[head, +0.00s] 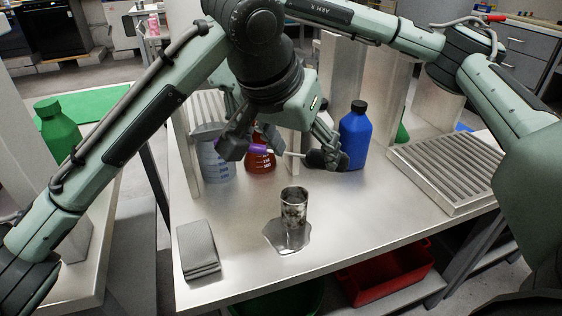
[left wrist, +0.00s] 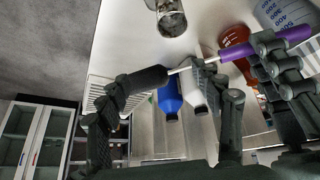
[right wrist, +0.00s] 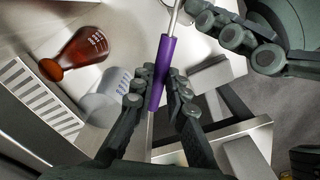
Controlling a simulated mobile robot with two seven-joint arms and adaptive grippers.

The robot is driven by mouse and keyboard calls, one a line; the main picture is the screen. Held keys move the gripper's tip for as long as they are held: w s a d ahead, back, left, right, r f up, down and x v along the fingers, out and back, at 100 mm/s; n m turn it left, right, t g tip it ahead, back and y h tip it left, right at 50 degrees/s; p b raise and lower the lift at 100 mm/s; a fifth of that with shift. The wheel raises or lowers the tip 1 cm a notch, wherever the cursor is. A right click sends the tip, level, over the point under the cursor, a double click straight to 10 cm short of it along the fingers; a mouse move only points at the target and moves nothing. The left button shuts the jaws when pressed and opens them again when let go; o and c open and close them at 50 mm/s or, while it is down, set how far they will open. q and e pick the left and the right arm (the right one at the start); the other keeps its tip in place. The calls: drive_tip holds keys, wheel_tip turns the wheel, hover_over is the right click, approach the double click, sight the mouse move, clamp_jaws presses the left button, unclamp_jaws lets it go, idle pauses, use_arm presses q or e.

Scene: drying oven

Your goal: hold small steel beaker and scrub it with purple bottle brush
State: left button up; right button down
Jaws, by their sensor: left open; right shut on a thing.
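The small steel beaker (head: 294,210) stands upright on the steel table, with dark smudges on its wall and a puddle around its foot. It also shows at the top of the left wrist view (left wrist: 170,17). The bottle brush has a purple handle (right wrist: 161,74), a thin metal shaft (left wrist: 180,69) and a dark head (left wrist: 142,80). My right gripper (right wrist: 157,92) is shut on the purple handle; in the head view it is partly hidden. The brush lies roughly level above the table, behind the beaker. My left gripper (head: 303,130) is open, its fingers close to the brush's shaft and head; contact is unclear.
A blue bottle (head: 355,138), a brown flask (head: 261,160) and a clear graduated beaker (head: 215,160) stand behind. A grey folded cloth (head: 198,249) lies at front left. A ribbed drying rack (head: 447,165) is at right. The table's front right is clear.

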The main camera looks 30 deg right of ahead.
sight(294, 198)
use_arm(q)
drive_tip(key=shift+y, duration=0.8)
drive_tip(key=a+x, duration=0.1)
drive_tip(key=x, duration=0.3)
drive_tip(key=a+x, duration=0.1)
drive_tip(key=x, duration=0.4)
drive_tip(key=a+f+x, duration=0.1)
drive_tip(key=x, duration=0.3)
drive_tip(key=shift+w+f, duration=0.4)
drive_tip(key=shift+w, duration=0.1)
drive_tip(key=shift+c, duration=0.6)
drive_tip(key=c, duration=1.1)
drive_tip(key=shift+c, duration=0.2)
